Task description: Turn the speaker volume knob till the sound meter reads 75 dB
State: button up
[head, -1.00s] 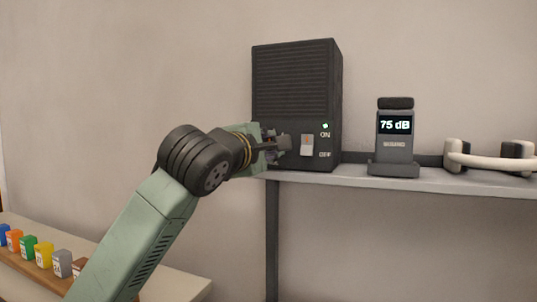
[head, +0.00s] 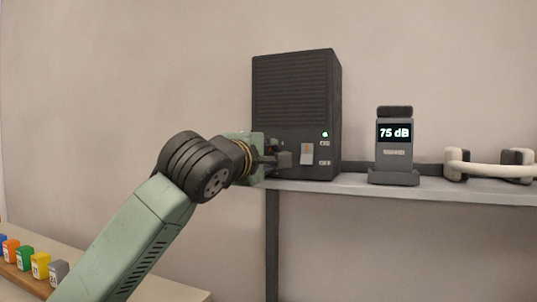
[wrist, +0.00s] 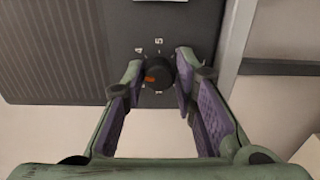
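The dark speaker (head: 290,90) stands on a shelf, with a lit green light and a pale rocker switch (head: 307,153) on its front. Its black volume knob (wrist: 158,72) with an orange pointer shows in the wrist view; the pointer faces left. In the head view my gripper hides the knob. The sound meter (head: 394,150) stands to the right of the speaker and reads 75 dB. My gripper (wrist: 157,80) is open, with one finger on each side of the knob. A gap shows at the left finger; the right finger is close, and I cannot tell whether it touches.
The grey shelf (head: 440,190) carries the speaker, the meter and a white-handled object (head: 490,168) at the right. Several coloured small boxes (head: 40,264) stand on a lower surface at the bottom left. The wall above is bare.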

jog(key=o, duration=0.3)
jog(key=shift+o, duration=0.2)
jog(key=v, duration=1.2)
dwell(0.3)
